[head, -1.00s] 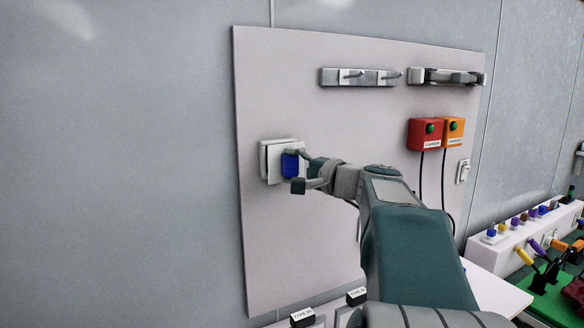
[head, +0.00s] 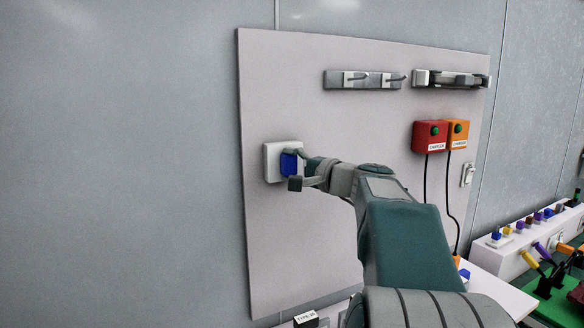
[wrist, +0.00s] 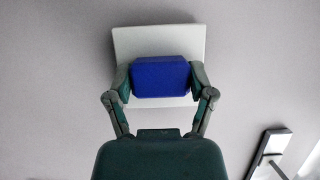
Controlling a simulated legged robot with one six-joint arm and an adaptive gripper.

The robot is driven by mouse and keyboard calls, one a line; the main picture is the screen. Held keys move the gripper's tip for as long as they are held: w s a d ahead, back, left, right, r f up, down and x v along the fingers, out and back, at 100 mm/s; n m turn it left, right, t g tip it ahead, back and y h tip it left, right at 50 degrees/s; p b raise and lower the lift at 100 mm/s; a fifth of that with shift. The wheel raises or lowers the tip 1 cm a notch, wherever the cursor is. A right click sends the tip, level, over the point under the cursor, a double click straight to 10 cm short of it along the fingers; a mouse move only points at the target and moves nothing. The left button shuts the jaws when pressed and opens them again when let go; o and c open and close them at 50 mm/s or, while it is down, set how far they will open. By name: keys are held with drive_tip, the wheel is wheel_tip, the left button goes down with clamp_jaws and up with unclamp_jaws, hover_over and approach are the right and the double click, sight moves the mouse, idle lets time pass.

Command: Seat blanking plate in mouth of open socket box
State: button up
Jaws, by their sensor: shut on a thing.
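The white blanking plate (wrist: 160,42) has a blue block-shaped handle (head: 289,164), which also shows in the wrist view (wrist: 161,77). My gripper (head: 295,168) is shut on this handle, one finger on each side. In the head view the plate lies against the white socket box (head: 268,163) on the pale wall panel. The two look like one block, with no clear gap between them. In the wrist view the plate looks square-on and hides the box's mouth. I cannot tell whether the plate is fully in the mouth.
On the panel (head: 330,240), a hook rack (head: 362,79) and a second rack (head: 450,79) hang at upper right. Below them are red (head: 430,136) and orange (head: 457,134) charger boxes with hanging cables. The panel around the socket box is clear.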

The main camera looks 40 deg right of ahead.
drive_tip(key=o, duration=1.1)
drive_tip(key=shift+s, duration=0.15)
drive_tip(key=s+d, duration=0.2)
drive_tip(key=s, duration=0.9)
drive_tip(key=shift+s, duration=0.35)
drive_tip(key=shift+f, duration=0.1)
